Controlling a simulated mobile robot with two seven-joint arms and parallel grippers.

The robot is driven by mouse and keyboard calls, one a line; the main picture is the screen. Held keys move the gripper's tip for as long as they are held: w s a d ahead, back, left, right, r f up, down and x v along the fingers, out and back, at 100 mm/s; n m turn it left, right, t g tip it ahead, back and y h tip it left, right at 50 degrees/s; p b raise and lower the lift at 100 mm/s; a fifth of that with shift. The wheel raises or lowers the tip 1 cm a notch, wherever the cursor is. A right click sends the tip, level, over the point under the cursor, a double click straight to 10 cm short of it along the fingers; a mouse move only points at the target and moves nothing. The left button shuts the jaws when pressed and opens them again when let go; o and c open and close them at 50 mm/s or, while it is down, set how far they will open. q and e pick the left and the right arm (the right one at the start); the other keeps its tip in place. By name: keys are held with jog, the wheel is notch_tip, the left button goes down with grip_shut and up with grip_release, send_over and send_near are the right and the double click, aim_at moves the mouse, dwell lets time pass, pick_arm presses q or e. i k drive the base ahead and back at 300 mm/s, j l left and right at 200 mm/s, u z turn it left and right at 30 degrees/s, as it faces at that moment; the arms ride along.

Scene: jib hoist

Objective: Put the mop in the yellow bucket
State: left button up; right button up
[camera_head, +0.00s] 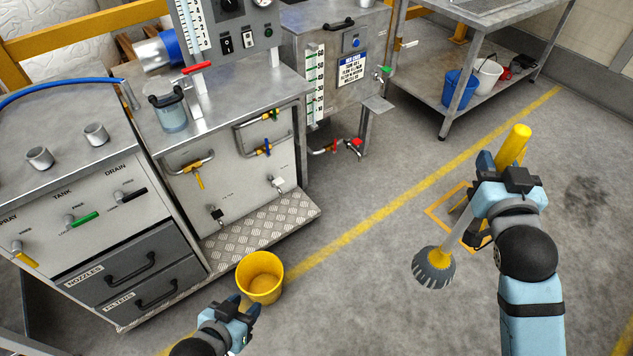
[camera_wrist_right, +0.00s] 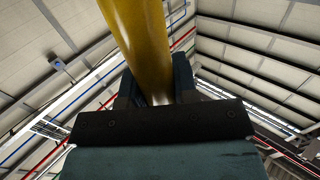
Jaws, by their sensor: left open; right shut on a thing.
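The mop has a yellow grip (camera_head: 514,146), a pale shaft and a dark grey round head (camera_head: 433,269). My right gripper (camera_head: 485,165) is shut on the mop and holds it tilted, with the head low and to the left. In the right wrist view the yellow grip (camera_wrist_right: 140,40) rises between the fingers. The yellow bucket (camera_head: 261,276) stands upright on the floor left of the mop head, apart from it; its inside looks empty. My left gripper (camera_head: 243,305) is open just below the bucket in the picture; whether it touches the rim cannot be told.
A metal cabinet with drawers (camera_head: 135,280) and a tread-plate step (camera_head: 262,225) lie left of and behind the bucket. A blue bucket (camera_head: 459,90) and a white bucket (camera_head: 487,76) stand on a shelf at upper right. The floor between yellow bucket and mop is clear.

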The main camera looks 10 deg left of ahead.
aim_at(265, 290)
jog(key=j+u, duration=0.15)
jog(key=u, duration=0.25)
jog(key=i+j+u, duration=0.1)
jog(key=u, duration=0.25)
jog(key=i+j, duration=0.15)
jog(key=j, duration=0.2)
jog(key=i+j, duration=0.15)
jog(key=j, duration=0.25)
